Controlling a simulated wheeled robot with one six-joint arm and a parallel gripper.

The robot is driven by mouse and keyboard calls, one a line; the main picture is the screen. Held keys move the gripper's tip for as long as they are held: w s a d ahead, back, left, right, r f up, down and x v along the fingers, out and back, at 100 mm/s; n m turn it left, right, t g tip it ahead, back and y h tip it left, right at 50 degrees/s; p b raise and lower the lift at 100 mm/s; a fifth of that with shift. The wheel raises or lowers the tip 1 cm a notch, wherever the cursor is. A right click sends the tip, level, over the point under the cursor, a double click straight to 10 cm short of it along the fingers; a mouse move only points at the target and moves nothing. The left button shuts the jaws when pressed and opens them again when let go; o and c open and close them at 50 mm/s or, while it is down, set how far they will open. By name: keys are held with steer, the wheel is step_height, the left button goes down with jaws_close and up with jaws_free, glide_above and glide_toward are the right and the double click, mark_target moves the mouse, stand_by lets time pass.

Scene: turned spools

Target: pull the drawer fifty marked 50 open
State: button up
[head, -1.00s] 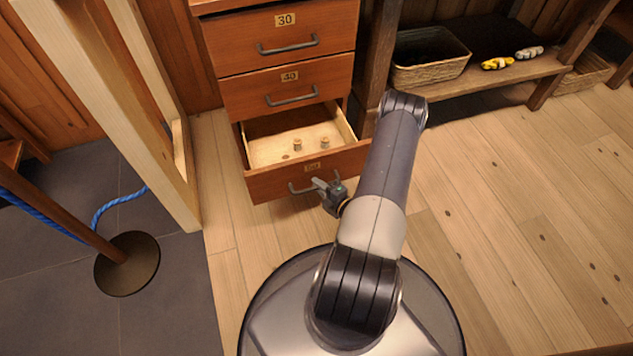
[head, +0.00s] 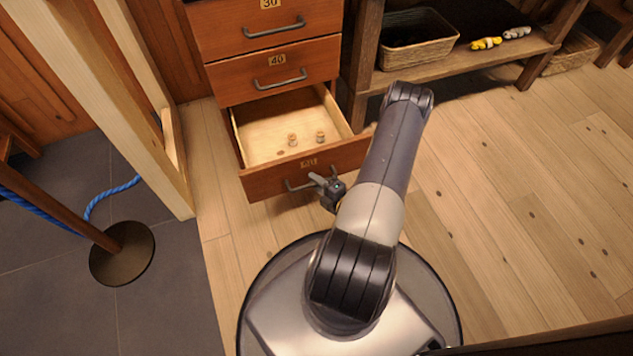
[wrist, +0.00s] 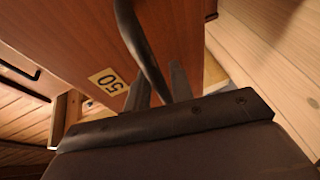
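The drawer marked 50 (head: 265,182) is the lowest visible one in the wooden cabinet and stands well out, its pale inside showing. Its front, with the 50 label (wrist: 107,81), fills the upper part of the wrist view. My gripper (head: 318,181) is at the right part of the dark bar handle (head: 292,187). In the wrist view, the handle (wrist: 146,45) runs down between the two fingers of my gripper (wrist: 160,90), which are closed around it. The exact contact is partly hidden.
Two small spools (head: 292,139) lie in the drawer. The drawer marked 40 (head: 225,82) above is shut. A pale wooden frame (head: 125,100) and a round stand base (head: 122,253) are at the left. A shelf with a basket (head: 415,52) is at the right. Floor at right is clear.

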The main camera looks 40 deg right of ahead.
steer(key=shift+o, duration=1.1)
steer(key=p+v, duration=0.2)
steer(key=v, duration=0.8)
steer(key=shift+s+p, duration=0.3)
steer(key=shift+s, duration=0.1)
steer(key=shift+w, duration=0.1)
steer(key=shift+b+x, duration=1.3)
steer(key=shift+x, duration=4.05)
steer(key=shift+r, duration=0.15)
